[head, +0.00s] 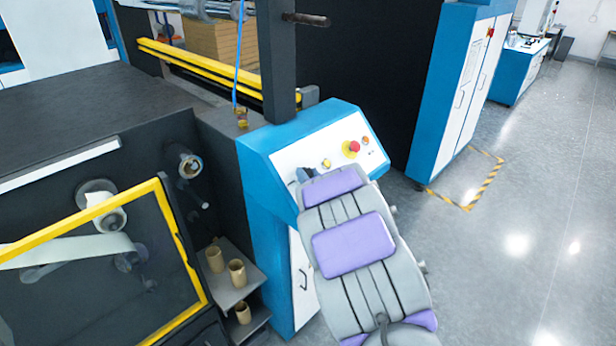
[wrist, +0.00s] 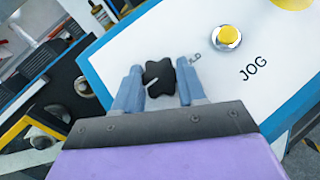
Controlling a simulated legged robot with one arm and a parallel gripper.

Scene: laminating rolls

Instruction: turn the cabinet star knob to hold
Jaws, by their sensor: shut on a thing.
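The black star knob (wrist: 162,72) sits on the white panel of the blue control cabinet (head: 262,180). In the wrist view it is between the two blue-grey fingers of my gripper (wrist: 159,82), which is shut on it. A short pale mark shows on the knob's lower left. Printed letters ending in "LD" (wrist: 195,59) are just right of the knob, partly covered by a finger. In the head view my gripper (head: 305,175) is at the panel's lower left, and my arm hides the knob.
A red emergency button (head: 351,148) is farther right on the panel. Shelves with cardboard cores (head: 237,272) stand left of the cabinet. The floor at right is clear.

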